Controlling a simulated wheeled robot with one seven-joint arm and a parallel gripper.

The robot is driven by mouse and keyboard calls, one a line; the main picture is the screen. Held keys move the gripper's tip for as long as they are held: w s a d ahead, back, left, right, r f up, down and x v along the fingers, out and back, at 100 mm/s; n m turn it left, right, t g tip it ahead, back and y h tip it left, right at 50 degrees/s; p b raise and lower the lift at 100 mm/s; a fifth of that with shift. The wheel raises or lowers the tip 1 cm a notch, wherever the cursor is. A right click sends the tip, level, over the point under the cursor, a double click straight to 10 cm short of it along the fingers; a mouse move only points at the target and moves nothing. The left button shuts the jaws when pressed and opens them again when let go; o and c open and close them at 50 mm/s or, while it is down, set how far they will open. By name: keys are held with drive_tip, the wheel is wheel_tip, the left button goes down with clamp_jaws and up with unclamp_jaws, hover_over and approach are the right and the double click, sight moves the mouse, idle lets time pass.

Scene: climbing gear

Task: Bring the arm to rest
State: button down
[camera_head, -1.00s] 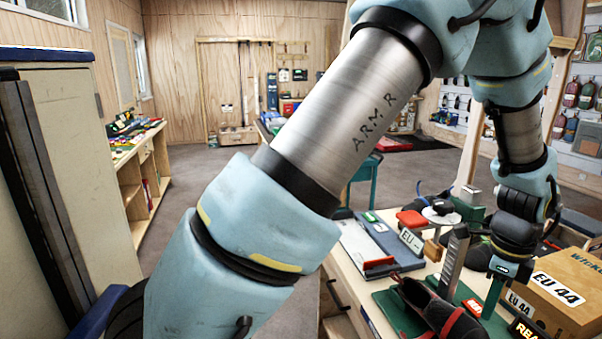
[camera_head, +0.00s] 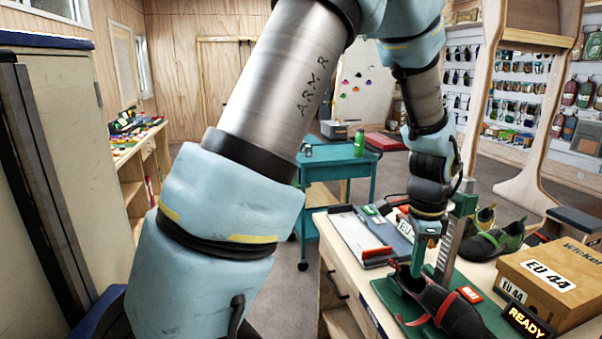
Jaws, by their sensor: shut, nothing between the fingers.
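My arm (camera_head: 270,85) crosses the view from the lower left, arches over the top and comes down at the right. My gripper (camera_head: 417,268) points down over the workbench (camera_head: 343,272) and is shut and empty. In the picture its fingertips overlap the heel end of a dark climbing shoe with red trim (camera_head: 437,301). I cannot tell whether they touch it. The shoe lies on a green board (camera_head: 388,291). The arm hides part of the room behind it.
A grey upright post (camera_head: 452,240) stands close right of my gripper. An EU 44 box (camera_head: 562,290), a READY sign (camera_head: 526,321) and another shoe (camera_head: 492,240) are to the right. A teal cart (camera_head: 325,172) stands behind the bench. Open floor (camera_head: 288,268) shows left of the bench.

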drive_tip(key=a+r+n+t+b, duration=0.1)
drive_tip(key=a+n+b, duration=0.2)
drive_tip(key=a+n, duration=2.15)
drive_tip(key=d+f+n+h+b, duration=0.25)
drive_tip(key=d+f+n, duration=0.25)
drive_tip(key=d+n, duration=0.45)
drive_tip(key=d+f+n+h+b, duration=0.1)
drive_tip(key=d+f+n+b, duration=0.4)
drive_tip(key=d+n, duration=0.5)
drive_tip(key=shift+m, duration=0.6)
drive_tip(key=b+x, duration=0.1)
drive_tip(key=x, duration=0.6)
drive_tip(key=b+x, duration=0.1)
drive_tip(key=x, duration=0.2)
drive_tip(key=shift+d+f+b, duration=0.1)
drive_tip(key=shift+d+b, duration=0.25)
drive_tip(key=shift+d, duration=0.1)
